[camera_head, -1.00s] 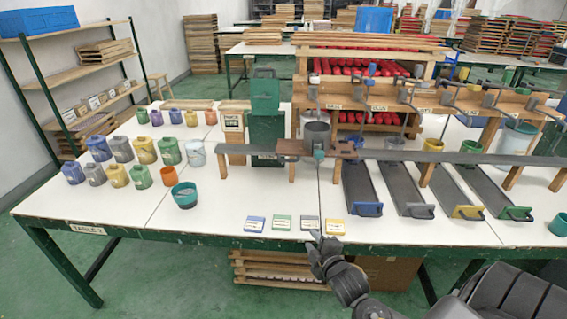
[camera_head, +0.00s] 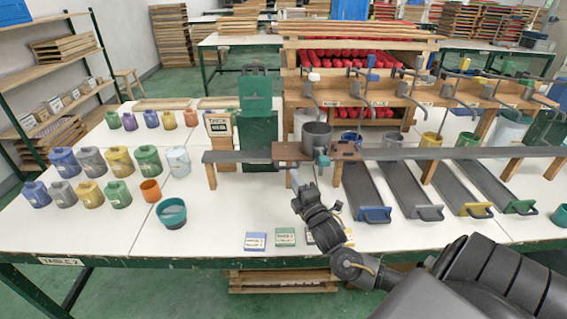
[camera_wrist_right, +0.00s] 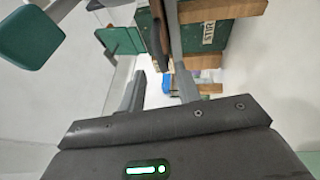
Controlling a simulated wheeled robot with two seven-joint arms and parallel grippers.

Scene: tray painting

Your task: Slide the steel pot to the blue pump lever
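The steel pot (camera_head: 317,137) stands upright in a brown carriage (camera_head: 287,152) on the long grey rail (camera_head: 236,157). A teal handle (camera_head: 322,161) sticks out at the carriage's front. The lever with a blue knob (camera_head: 372,77) is on the wooden rack behind, right of the pot. My right gripper (camera_head: 294,179) is in front of and below the carriage, slightly left of the handle, apart from it. In the right wrist view its two fingers (camera_wrist_right: 160,88) stand apart with nothing held. My left gripper is out of view.
Several trays with coloured handles, including a blue-handled one (camera_head: 362,192), slope down right of the pot. A green box (camera_head: 258,130) stands behind the rail at left. Coloured jars (camera_head: 120,162) and a teal cup (camera_head: 172,213) are further left. Rail legs flank the carriage.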

